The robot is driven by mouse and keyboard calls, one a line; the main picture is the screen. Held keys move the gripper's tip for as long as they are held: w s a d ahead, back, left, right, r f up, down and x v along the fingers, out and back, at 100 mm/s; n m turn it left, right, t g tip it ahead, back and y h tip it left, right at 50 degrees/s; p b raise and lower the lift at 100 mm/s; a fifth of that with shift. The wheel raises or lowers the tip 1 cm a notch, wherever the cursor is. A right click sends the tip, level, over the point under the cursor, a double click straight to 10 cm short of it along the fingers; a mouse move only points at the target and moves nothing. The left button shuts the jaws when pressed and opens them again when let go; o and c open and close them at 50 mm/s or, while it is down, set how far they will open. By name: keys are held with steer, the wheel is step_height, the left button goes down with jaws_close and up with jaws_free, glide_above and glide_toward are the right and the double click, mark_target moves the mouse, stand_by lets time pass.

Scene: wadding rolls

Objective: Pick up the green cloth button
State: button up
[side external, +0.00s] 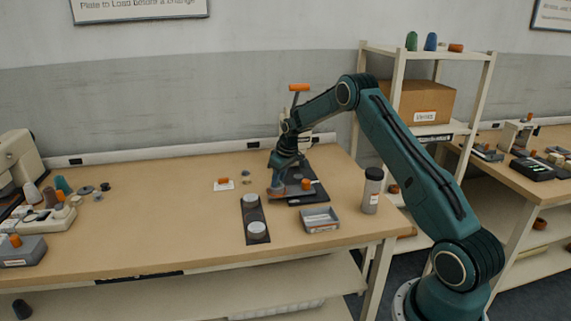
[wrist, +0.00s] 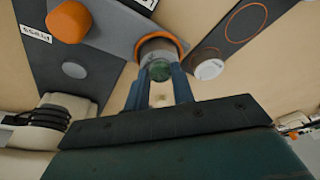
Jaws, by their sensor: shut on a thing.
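The green cloth button (wrist: 159,70) shows in the wrist view as a small dark green round piece between my two fingertips. My gripper (wrist: 160,88) is shut on it. Just beyond the button is a grey round holder with an orange rim (wrist: 178,44), on a grey plate. I cannot tell whether the button touches the holder. In the side view my gripper (side external: 277,191) is low over the left edge of the dark press base, and the button cannot be made out there.
An orange knob (side external: 306,184) sits on the press base (side external: 318,193), close right of my gripper. A dark strip (side external: 254,211) with two white discs lies in front. A grey tray (side external: 320,219) and an upright bottle (side external: 371,190) stand right. The table's middle left is mostly clear.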

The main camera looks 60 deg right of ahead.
step_height(320, 180, up, 20)
stand_by(0.6)
steer(key=shift+s, duration=0.15)
stand_by(0.6)
